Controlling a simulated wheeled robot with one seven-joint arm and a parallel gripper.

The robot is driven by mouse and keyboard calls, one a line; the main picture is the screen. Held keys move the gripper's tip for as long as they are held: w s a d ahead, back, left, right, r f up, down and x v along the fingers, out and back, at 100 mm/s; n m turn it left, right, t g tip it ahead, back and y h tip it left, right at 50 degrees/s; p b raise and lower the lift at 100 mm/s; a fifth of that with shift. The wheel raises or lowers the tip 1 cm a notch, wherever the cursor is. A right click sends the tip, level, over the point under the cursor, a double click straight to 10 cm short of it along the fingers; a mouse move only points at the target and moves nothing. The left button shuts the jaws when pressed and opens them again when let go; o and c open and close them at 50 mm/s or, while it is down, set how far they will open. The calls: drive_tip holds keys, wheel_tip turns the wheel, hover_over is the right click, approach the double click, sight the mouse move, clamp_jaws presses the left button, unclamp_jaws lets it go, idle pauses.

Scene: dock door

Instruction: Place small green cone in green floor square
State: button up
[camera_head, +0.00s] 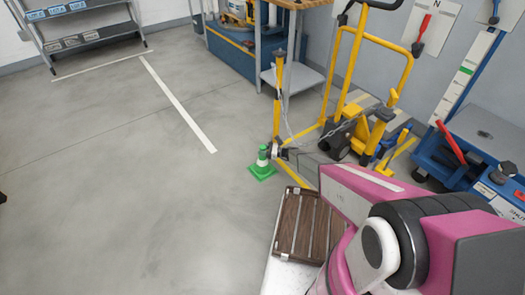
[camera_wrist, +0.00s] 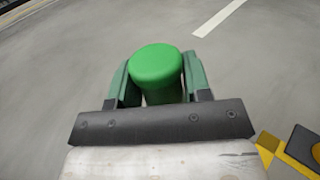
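In the wrist view, the cone's rounded green top (camera_wrist: 155,66) sits between the two green fingers of my gripper (camera_wrist: 156,78). The fingers lie against both its sides, so my gripper looks shut on it. Whether its base touches the floor cannot be told.
A yellow post (camera_head: 279,95) with a chain stands close by my gripper, with a yellow wheeled truck (camera_head: 348,125) behind. A blue cart (camera_head: 445,160) is at right, a blue bench (camera_head: 235,55) at the back. Open floor (camera_head: 110,190) with white lines spreads left.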

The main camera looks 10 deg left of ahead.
drive_tip(key=o, duration=0.3)
drive_tip(key=shift+r, duration=0.2)
drive_tip(key=d, duration=1.2)
drive_tip(key=s+d+r+n+h, duration=0.5)
drive_tip(key=s+d+r, duration=0.3)
drive_tip(key=d+r, duration=0.3)
drive_tip(key=s+d+r+n+t+h, duration=0.1)
drive_tip(key=s+d+r+n+h, duration=0.5)
drive_tip(key=d+r, duration=0.5)
drive_tip(key=s+d+r+n+h, duration=0.6)
drive_tip(key=s+d+r, duration=0.5)
drive_tip(key=r, duration=0.4)
drive_tip(key=shift+r+h, duration=0.25)
drive_tip(key=shift+h, duration=0.25)
drive_tip(key=shift+s, duration=0.1)
